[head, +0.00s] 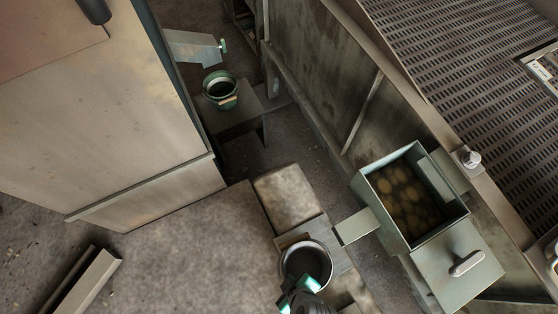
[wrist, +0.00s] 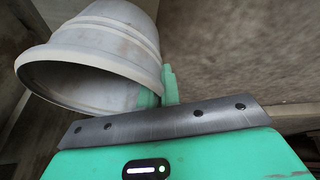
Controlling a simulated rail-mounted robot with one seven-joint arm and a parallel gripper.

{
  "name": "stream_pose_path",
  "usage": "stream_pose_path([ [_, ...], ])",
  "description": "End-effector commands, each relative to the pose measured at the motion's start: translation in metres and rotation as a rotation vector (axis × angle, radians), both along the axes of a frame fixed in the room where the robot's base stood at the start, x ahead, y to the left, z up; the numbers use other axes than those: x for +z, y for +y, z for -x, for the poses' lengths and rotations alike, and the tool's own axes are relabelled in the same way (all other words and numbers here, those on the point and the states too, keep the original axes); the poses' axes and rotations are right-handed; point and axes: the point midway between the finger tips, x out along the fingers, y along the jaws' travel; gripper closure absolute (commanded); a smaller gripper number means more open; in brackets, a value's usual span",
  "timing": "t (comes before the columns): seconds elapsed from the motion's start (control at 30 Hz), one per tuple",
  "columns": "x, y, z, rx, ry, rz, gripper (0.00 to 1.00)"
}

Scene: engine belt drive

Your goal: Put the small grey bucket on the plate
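The small grey bucket (head: 322,252) shows at the lower middle of the head view, with its dark opening facing up. My gripper (head: 300,287) is at the bucket's near rim. In the wrist view the bucket (wrist: 95,50) fills the upper left. The green fingers (wrist: 160,92) are close together at its rim, with the rim wall seemingly pinched between them. A flat grey plate-like surface (head: 333,256) lies beneath and beside the bucket. I cannot tell whether the bucket touches it. The bucket's underside is hidden.
A green bucket (head: 221,87) stands on a dark ledge at the upper middle. An open metal box (head: 362,193) with round contents is at the right, with a flat tab (head: 356,226) jutting left. A large cabinet (head: 110,100) fills the left. A metal channel (head: 82,283) lies on the floor.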

Motion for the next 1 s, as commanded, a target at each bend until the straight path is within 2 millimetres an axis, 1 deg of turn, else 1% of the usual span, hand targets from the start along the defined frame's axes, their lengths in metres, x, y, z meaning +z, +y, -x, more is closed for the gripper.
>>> stream_pose_path([
  [0.03,-0.001,-0.01,-0.013,-0.005,-0.004,0.001,1.0],
  [0.1,-0.003,-0.021,-0.025,-0.003,-0.003,0.001,1.0],
  [0.23,-0.004,-0.032,-0.038,-0.001,-0.002,0.0,1.0],
  [0.37,-0.005,-0.035,-0.04,0.0,0.001,0.0,1.0],
  [0.43,-0.005,-0.039,-0.046,-0.002,0.0,0.0,1.0],
  [0.47,-0.009,-0.042,-0.049,-0.002,0.0,0.0,1.0],
  [0.5,-0.02,-0.04,-0.046,-0.002,0.003,-0.002,1.0],
  [0.53,-0.026,-0.04,-0.046,-0.001,0.002,-0.001,1.0],
  [0.63,-0.039,-0.04,-0.046,-0.002,0.002,-0.001,1.0],
  [0.93,-0.041,-0.039,-0.046,0.0,0.001,0.001,1.0],
  [1.0,-0.041,-0.039,-0.046,0.0,0.001,0.0,0.83],
])
